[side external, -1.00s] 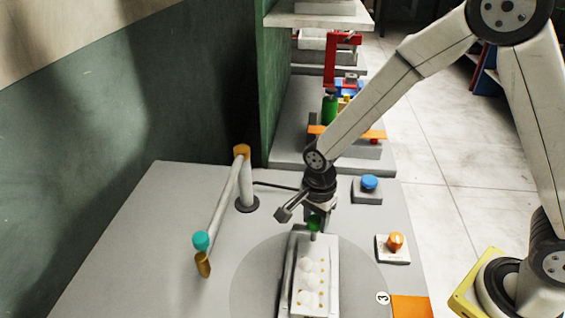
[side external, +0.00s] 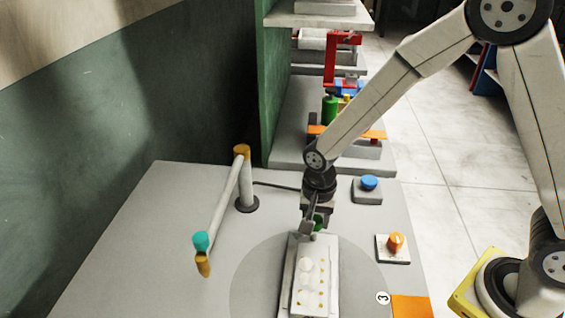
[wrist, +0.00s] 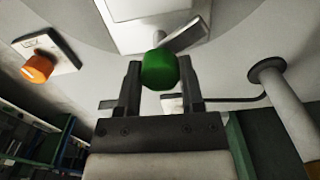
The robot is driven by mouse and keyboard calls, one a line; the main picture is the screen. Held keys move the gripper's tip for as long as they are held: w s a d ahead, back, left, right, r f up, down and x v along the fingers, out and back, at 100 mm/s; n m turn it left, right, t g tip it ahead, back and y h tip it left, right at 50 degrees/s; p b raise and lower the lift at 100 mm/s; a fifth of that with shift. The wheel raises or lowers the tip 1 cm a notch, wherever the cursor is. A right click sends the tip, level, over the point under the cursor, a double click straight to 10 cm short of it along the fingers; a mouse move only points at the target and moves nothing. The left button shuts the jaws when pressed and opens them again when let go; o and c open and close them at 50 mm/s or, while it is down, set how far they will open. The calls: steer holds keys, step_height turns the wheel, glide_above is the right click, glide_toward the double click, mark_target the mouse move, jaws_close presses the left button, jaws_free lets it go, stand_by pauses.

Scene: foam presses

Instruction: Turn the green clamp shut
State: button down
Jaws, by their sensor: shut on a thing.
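The green clamp (side external: 319,222) is a small green knob at the far end of the pale press (side external: 329,250). My gripper (side external: 313,220) reaches down to it from above, and its fingers partly hide the knob. In the wrist view the green knob (wrist: 160,71) sits between the two fingers of my gripper (wrist: 159,85), which are shut on it. A grey bar-like piece (wrist: 185,35) shows just beyond the knob. The press has white foam and small yellow dots on its top.
An orange knob (side external: 395,241) on a white base and a blue button (side external: 369,182) stand right of the press. Shelves with coloured items (side external: 330,105) are behind.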

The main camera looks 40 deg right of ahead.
mark_target(316, 218)
steer(key=n, duration=1.1)
steer(key=shift+n, duration=0.4)
steer(key=shift+c, duration=1.1)
jaws_free()
steer(key=shift+r, duration=0.1)
steer(key=shift+r, duration=3.8)
